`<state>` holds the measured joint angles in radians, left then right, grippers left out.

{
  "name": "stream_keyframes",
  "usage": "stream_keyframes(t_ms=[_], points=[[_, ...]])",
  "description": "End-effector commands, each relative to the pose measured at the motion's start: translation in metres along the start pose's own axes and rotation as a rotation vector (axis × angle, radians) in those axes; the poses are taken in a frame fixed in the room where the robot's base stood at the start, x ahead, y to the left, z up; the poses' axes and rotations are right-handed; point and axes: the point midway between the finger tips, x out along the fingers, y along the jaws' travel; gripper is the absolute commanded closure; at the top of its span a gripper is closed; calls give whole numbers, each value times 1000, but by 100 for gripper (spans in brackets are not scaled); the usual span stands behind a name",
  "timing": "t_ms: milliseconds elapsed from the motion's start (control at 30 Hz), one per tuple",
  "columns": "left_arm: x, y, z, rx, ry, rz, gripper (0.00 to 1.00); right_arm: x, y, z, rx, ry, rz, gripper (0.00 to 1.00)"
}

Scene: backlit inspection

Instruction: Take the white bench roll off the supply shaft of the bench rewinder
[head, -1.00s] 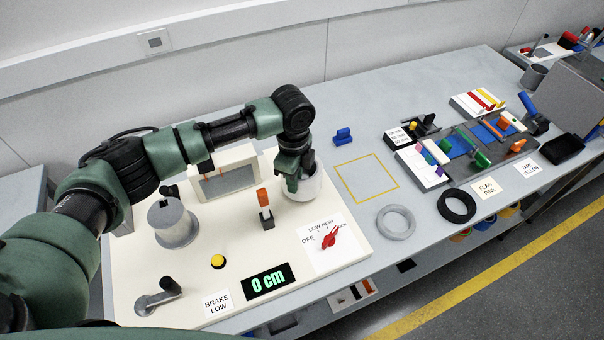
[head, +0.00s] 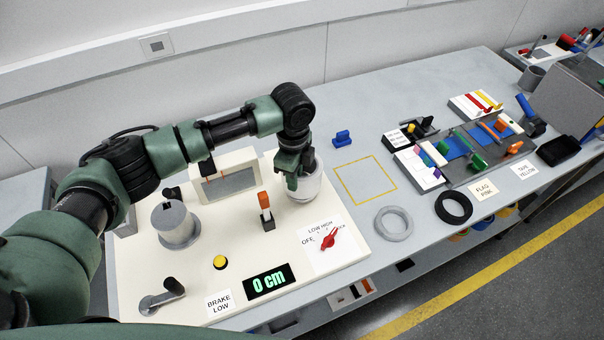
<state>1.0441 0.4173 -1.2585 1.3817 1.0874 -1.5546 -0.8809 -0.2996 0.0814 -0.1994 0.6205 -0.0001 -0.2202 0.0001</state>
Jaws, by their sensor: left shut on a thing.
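The white bench roll (head: 308,190) is at the back right of the cream rewinder panel (head: 190,285) in the head view. My left gripper (head: 292,178) comes down on it from above and is shut on it, at the roll's near left side. The gripper and wrist cover part of the roll's top. The supply shaft under or inside the roll is hidden, and I cannot tell whether the roll is raised from the panel. My right gripper is not in view.
On the panel stand a grey spool (head: 175,224), an orange-topped lever (head: 265,210), a red selector knob (head: 328,241) and a crank (head: 162,298). Right of it are a bare yellow-outlined square (head: 365,182), a grey ring (head: 394,223) and a black ring (head: 454,206).

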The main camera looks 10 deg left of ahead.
Motion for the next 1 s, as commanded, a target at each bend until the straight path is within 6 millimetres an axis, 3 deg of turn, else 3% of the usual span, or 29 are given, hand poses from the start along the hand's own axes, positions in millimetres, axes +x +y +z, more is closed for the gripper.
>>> stream_keyframes(t_ms=[1000], points=[[-41, -1, 0, 0, 0, -3, 100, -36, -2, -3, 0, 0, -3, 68]])
